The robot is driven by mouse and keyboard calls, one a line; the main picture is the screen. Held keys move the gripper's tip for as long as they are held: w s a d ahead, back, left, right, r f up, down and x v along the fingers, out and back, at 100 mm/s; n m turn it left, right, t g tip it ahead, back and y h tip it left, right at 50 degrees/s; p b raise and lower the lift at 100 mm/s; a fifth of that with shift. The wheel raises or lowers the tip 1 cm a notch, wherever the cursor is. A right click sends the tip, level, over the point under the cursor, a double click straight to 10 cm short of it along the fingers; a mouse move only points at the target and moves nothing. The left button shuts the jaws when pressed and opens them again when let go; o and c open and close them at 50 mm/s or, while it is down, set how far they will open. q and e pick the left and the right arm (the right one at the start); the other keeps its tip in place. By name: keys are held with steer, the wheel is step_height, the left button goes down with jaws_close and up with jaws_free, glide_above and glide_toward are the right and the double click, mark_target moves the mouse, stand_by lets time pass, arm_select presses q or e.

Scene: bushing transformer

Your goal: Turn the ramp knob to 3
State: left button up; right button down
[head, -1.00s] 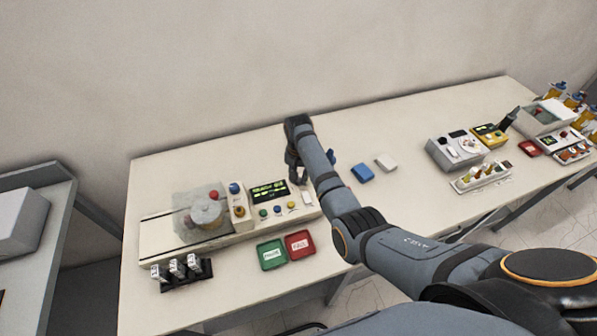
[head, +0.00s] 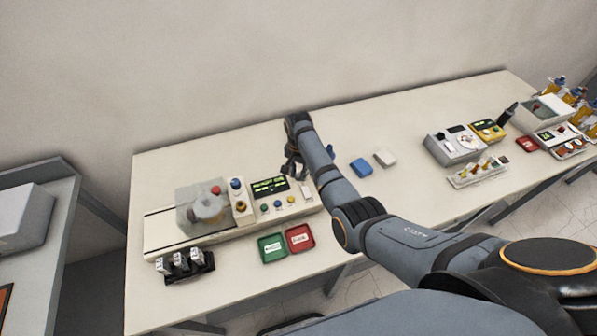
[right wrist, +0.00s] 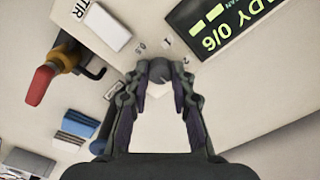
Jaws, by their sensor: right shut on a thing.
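The ramp knob (right wrist: 159,71) is a small grey round knob on the cream panel of the tester (head: 262,211), with small printed marks around it in the right wrist view. I cannot read clearly which mark it points to. My right gripper (right wrist: 161,86) has its two fingertips closed on the sides of the knob. In the head view my right gripper (head: 292,170) is at the right end of the panel, and the knob is hidden there. A dark display (right wrist: 232,25) with green text ending in 0/6 is beside the knob. My left gripper is not in view.
Green (head: 271,248) and red (head: 299,238) trays lie in front of the tester. A black rack (head: 185,266) stands at the front left. A blue block (head: 360,168) and a pale block (head: 385,157) lie to the right. Other equipment fills the table's far right.

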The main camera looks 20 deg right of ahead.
mark_target(298, 174)
steer(key=c, duration=1.1)
jaws_free()
step_height(298, 174, up, 12)
steer(key=shift+r, duration=0.1)
